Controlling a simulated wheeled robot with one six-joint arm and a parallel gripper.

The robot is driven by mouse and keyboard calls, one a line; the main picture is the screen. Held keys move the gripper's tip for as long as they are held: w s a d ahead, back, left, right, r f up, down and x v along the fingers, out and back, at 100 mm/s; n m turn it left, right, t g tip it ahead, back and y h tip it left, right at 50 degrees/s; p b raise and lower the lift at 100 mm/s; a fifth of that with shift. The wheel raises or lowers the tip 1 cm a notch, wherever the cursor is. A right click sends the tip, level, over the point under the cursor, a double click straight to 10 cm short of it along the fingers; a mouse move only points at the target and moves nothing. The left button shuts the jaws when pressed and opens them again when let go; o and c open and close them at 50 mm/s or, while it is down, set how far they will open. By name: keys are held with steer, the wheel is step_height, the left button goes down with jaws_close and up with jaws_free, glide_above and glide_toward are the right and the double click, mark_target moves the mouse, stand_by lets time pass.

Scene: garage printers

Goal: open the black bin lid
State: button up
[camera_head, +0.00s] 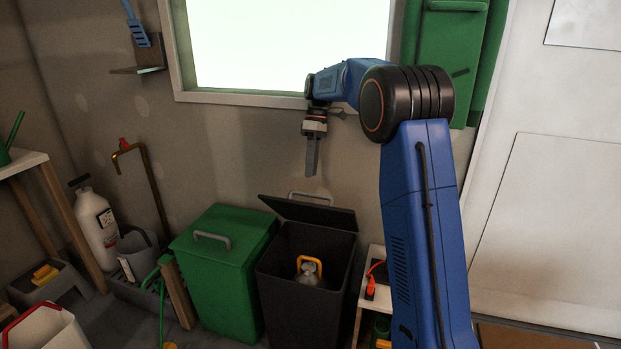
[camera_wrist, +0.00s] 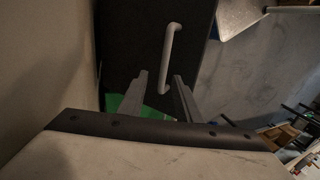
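The black bin (camera_head: 304,290) stands open in the head view, and I can see inside it. Its lid (camera_head: 310,214) is tilted up at the back, with a light grey handle (camera_head: 311,196) behind its upper edge. My gripper (camera_head: 311,174) points down just above that handle. In the wrist view, the fingers of my gripper (camera_wrist: 159,75) are apart and nothing is held. The handle (camera_wrist: 169,58) shows against the dark lid (camera_wrist: 130,45), its lower end between the fingertips in the picture. I see no contact.
A kettle-like item with a yellow handle (camera_head: 310,271) is inside the black bin. A closed green bin (camera_head: 222,278) stands close on the left. A low shelf (camera_head: 368,290) is close on the right. The wall and window (camera_head: 290,45) are behind.

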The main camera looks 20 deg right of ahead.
steer(key=shift+w+d+r, duration=0.1)
steer(key=shift+r, duration=0.2)
jaws_close()
steer(key=r+n+t+h, duration=0.1)
steer(key=n+t+h, duration=0.2)
steer(key=n, duration=0.5)
glide_above(310, 195)
steer(key=s+a+n+t, duration=0.1)
steer(key=s+n, duration=0.1)
steer(key=n, duration=0.1)
steer(key=s+a+r+n+t+h, duration=0.1)
steer(key=n, duration=0.2)
steer(key=s+a+n+t+h, duration=0.1)
steer(key=s+n, duration=0.1)
steer(key=n, duration=0.1)
steer(key=shift+s+r+n+t, duration=0.25)
steer(key=shift+s+n+t, duration=0.1)
steer(key=shift+n+t, duration=0.05)
steer(key=shift+d+f, duration=0.1)
steer(key=shift+f, duration=0.25)
steer(key=x, duration=0.9)
steer(key=shift+w+f, duration=0.1)
